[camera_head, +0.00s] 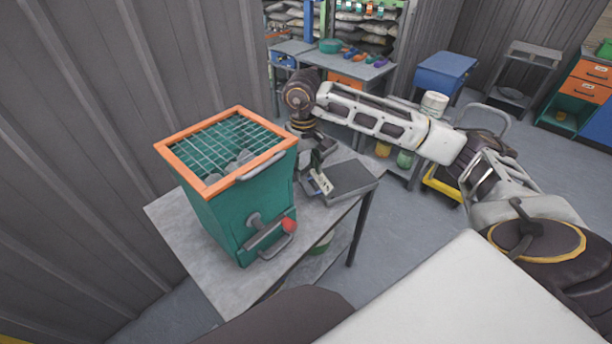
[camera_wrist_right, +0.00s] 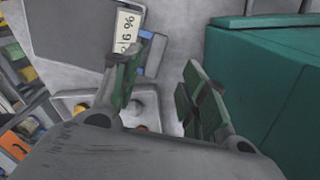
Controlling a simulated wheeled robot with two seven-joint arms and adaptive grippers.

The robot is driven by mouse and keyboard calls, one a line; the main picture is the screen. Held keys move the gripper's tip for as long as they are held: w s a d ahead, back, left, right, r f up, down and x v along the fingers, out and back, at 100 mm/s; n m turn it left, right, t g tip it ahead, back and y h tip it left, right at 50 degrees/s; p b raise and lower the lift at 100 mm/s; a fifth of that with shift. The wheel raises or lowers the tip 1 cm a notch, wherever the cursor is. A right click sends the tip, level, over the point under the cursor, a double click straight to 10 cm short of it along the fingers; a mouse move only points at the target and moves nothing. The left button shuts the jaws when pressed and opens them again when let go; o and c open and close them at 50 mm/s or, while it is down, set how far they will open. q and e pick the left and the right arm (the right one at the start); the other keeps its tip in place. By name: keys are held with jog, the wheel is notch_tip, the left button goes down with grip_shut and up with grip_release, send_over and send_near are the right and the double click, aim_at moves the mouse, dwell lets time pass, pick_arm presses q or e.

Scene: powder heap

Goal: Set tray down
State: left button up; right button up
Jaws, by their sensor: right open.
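A pale shallow thing with rounded corners (camera_wrist_right: 68,104), perhaps the tray, shows behind my right fingers in the right wrist view. Small dark and orange round spots show in it, and my gripper hides much of it. I cannot make it out in the head view. My right gripper (camera_head: 316,166) is over the far right part of the grey table (camera_head: 172,222). In the right wrist view this gripper (camera_wrist_right: 158,88) has its green-padded fingers apart, with nothing between them. My left gripper is not in view.
A green hopper (camera_head: 222,218) with an orange rim and wire grid stands on the table, close beside my right gripper. A dark flat scale (camera_head: 352,180) with a light label lies on the other side. A bench (camera_head: 345,72) stands behind.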

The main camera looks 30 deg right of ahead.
jog(key=shift+r, duration=0.9)
